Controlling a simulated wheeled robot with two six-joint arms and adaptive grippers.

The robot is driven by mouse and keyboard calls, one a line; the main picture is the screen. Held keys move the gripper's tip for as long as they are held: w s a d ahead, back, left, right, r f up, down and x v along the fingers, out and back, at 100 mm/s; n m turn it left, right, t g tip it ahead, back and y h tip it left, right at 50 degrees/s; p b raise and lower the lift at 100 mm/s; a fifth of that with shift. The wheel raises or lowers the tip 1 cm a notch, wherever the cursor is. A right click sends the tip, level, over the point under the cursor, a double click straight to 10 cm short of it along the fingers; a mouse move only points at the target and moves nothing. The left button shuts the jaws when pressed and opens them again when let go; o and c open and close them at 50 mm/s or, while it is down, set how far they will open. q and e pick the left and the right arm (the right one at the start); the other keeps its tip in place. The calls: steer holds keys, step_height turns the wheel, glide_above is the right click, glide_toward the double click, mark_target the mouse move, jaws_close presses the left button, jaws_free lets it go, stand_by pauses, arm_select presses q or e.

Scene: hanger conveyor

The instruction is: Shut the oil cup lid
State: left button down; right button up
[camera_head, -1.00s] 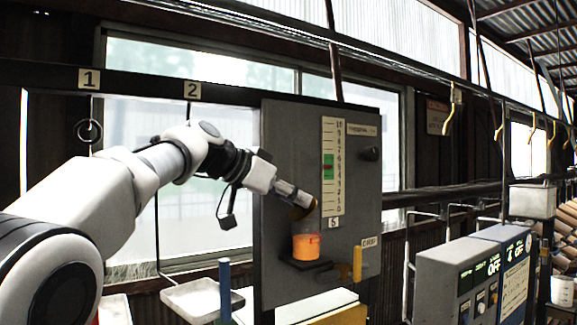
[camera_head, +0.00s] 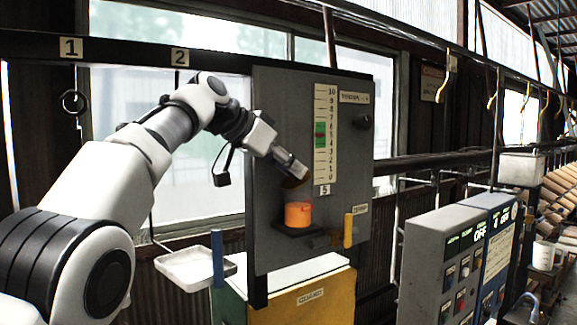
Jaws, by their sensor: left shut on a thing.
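The oil cup (camera_head: 298,214) holds orange liquid and stands on a small dark shelf on the front of the grey panel (camera_head: 275,120). A brown disc, which looks like the cup's lid (camera_head: 291,183), is tilted above the cup under the fingertips. My left gripper (camera_head: 297,172) reaches in from the left, pointing down and right, just above the cup. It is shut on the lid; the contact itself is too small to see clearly. My right gripper is not in view.
A scale (camera_head: 325,135) and a yellow lever (camera_head: 348,230) are on the panel right of the cup. A blue post (camera_head: 217,258) and white tray (camera_head: 185,266) are at lower left. A yellow guard box (camera_head: 310,298) stands below. A control box (camera_head: 425,260) stands at right.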

arm_select(q)
steer(key=c, duration=0.9)
jaws_free()
steer(key=shift+f, duration=0.2)
steer(key=shift+w+d, duration=0.1)
steer(key=shift+r, duration=0.1)
steer(key=v, duration=1.2)
steer(key=shift+w, duration=0.1)
